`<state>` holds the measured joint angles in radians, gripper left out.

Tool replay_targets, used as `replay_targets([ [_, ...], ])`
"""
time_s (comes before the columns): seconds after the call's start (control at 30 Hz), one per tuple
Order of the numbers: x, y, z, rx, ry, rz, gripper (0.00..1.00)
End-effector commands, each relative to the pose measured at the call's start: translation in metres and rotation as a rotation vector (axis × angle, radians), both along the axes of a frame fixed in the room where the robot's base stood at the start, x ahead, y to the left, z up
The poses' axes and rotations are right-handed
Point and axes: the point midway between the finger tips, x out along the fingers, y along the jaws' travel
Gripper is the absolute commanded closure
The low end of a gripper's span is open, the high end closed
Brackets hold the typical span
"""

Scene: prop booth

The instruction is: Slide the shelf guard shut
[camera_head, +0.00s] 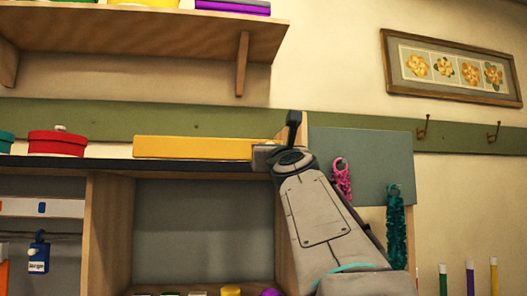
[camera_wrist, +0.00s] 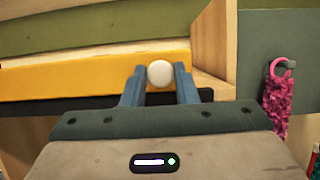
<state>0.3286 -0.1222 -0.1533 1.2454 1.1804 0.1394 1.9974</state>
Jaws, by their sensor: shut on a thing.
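The shelf guard is a long yellow board (camera_head: 192,147) standing along the top of the shelf unit, left of my gripper in the head view. It also shows in the wrist view (camera_wrist: 60,84), where a round white knob (camera_wrist: 160,73) sits at its right part. My gripper (camera_wrist: 160,80) has its two blue fingers on either side of the knob, shut on it. In the head view my gripper (camera_head: 265,157) is at the guard's right end, and the knob is hidden there behind it.
A wooden upright (camera_wrist: 213,45) stands just right of the knob. A grey panel (camera_head: 365,160) with pink (camera_head: 342,178) and teal (camera_head: 396,225) hanging things is at the right. A red round box (camera_head: 57,143) sits left of the guard. A wall shelf (camera_head: 140,35) is above.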

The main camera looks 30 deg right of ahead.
Motion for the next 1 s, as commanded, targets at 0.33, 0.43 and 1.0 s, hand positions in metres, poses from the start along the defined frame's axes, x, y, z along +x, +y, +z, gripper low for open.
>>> replay_targets([
  [0.33, -0.001, -0.002, 0.000, 0.000, 0.000, -0.006, 0.52],
  [0.43, -0.001, -0.002, 0.000, 0.000, 0.000, -0.005, 0.52],
  [1.0, -0.073, 0.024, -0.032, 0.001, -0.002, -0.006, 0.52],
])
